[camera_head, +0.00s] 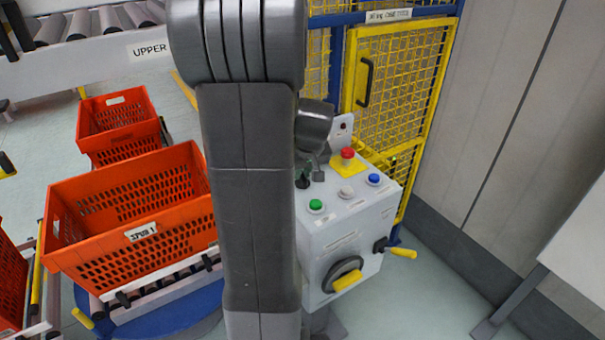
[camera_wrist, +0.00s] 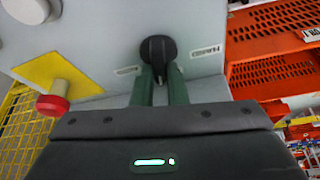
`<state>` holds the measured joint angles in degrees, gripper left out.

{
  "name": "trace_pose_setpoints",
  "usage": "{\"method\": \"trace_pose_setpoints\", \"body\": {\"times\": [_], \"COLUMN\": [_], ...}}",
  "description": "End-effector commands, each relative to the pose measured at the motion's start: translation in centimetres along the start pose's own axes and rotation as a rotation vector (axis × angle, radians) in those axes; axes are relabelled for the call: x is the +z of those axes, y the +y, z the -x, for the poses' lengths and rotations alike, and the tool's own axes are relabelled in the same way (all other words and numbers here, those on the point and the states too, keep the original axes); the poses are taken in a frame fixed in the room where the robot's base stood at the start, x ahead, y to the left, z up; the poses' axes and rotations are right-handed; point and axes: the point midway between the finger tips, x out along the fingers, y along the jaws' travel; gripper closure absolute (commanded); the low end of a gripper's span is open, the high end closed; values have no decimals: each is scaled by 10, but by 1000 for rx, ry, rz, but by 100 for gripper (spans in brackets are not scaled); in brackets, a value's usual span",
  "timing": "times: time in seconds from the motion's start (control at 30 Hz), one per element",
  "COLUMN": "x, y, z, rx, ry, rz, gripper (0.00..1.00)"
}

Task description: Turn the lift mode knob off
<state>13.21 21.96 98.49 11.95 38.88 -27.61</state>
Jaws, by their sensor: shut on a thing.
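The lift mode knob is a black round selector (camera_wrist: 158,48) on the top face of the grey control box (camera_head: 340,222), with a small printed label on each side in the wrist view. My gripper (camera_wrist: 161,72) has its two green fingers shut on the knob, tips at its near edge. In the head view my gripper (camera_head: 307,178) is partly hidden behind my arm at the panel's back left. The labels are too blurred to read, so I cannot tell the knob's setting.
The panel also carries a red stop button (camera_head: 348,154) on a yellow plate, and green (camera_head: 316,205), white (camera_head: 346,192) and blue (camera_head: 375,179) buttons. An orange tote (camera_head: 105,250) stands left. A yellow mesh gate (camera_head: 400,85) is behind.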

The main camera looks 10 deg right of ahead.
Motion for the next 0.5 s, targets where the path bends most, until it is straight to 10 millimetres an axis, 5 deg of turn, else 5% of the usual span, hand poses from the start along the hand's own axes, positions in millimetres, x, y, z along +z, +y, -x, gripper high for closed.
{"method": "trace_pose_setpoints", "body": {"times": [0.5], "x": [0], "y": [0], "z": [0], "rx": [-83], "ry": [3], "rz": [205], "gripper": [100]}}
